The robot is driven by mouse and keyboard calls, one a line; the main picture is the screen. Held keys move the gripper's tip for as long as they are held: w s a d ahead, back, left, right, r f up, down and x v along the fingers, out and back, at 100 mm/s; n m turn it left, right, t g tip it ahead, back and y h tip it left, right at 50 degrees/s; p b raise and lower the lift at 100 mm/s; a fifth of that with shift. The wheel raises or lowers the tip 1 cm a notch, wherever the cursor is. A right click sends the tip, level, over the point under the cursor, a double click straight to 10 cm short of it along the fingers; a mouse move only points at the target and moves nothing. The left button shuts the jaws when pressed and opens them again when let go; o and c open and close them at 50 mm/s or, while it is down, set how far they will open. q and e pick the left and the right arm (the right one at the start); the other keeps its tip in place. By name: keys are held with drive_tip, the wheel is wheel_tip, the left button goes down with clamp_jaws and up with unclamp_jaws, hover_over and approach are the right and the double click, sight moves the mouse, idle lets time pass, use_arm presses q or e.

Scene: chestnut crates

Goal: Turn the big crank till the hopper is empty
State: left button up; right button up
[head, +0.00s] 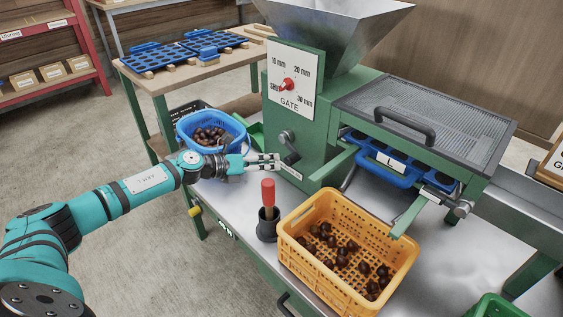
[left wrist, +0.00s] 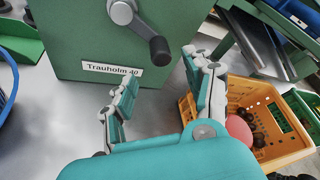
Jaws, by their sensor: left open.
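The green sorting machine (head: 318,140) carries a metal hopper (head: 335,35); the inside of the hopper is hidden from my view. A crank (head: 287,140) with a dark knob sits on the machine's front, and the left wrist view shows the crank's knob (left wrist: 160,49) hanging at lower right of its hub. My left gripper (head: 277,163) is open and empty just in front of the crank. In the left wrist view its fingers (left wrist: 162,68) are spread on either side below the knob, apart from it. My right gripper is not in view.
An orange crate (head: 310,265) with chestnuts stands in front of the machine. A red-handled tool (head: 268,192) stands in a black holder near the gripper. A blue basket (head: 183,127) of chestnuts is at left. The gate dial (head: 288,84) has a red pointer near SHUT.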

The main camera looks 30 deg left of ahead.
use_arm(q)
drive_tip(key=v, duration=0.3)
drive_tip(key=shift+s+a+r, duration=0.1)
drive_tip(key=shift+s, duration=0.15)
idle(0.4)
